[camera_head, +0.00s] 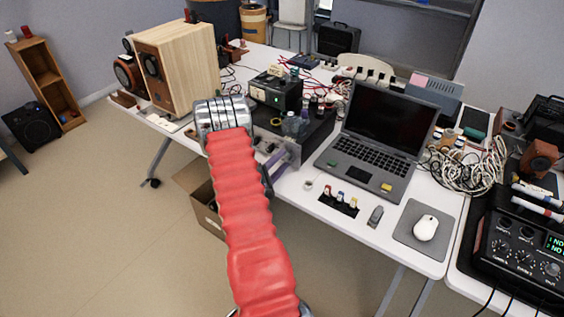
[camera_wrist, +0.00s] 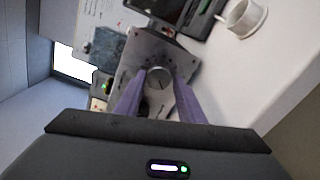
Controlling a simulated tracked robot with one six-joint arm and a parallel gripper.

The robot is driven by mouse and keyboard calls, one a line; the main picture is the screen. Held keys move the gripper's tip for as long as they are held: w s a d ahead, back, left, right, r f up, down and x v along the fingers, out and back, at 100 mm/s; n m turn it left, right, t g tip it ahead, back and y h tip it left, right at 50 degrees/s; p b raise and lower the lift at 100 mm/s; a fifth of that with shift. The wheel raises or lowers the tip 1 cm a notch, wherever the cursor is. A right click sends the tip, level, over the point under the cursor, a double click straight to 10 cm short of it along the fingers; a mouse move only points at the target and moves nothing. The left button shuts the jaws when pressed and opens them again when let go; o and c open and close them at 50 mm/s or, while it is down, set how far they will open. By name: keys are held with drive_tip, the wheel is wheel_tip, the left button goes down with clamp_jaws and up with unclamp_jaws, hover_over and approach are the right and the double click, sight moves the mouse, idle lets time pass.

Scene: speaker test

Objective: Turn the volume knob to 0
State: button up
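The volume knob (camera_wrist: 159,77) is a round grey dial on the metal front panel (camera_wrist: 138,52) of an amplifier, with marks around it, in the wrist view. My gripper (camera_wrist: 160,82) has two purple fingers, spread apart, one on each side of the knob. I cannot tell whether either finger touches the knob. In the head view my gripper (camera_head: 281,158) is at the front of the dark amplifier (camera_head: 312,138), right of my red arm. The knob is hard to make out there, and I cannot read its setting.
An open laptop (camera_head: 378,143) stands right of the amplifier. A small white ring (camera_head: 308,186) lies near the table's front edge, close to my gripper. A wooden speaker (camera_head: 181,65) stands at the left. A mouse (camera_head: 425,228) lies on a grey pad at the right.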

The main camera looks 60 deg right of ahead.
drive_tip(key=shift+o, duration=1.4)
drive_tip(key=shift+s+r, duration=0.1)
drive_tip(key=w+a, duration=0.2)
drive_tip(key=a, duration=1.1)
drive_tip(key=shift+a, duration=0.3)
drive_tip(key=shift+w, duration=0.1)
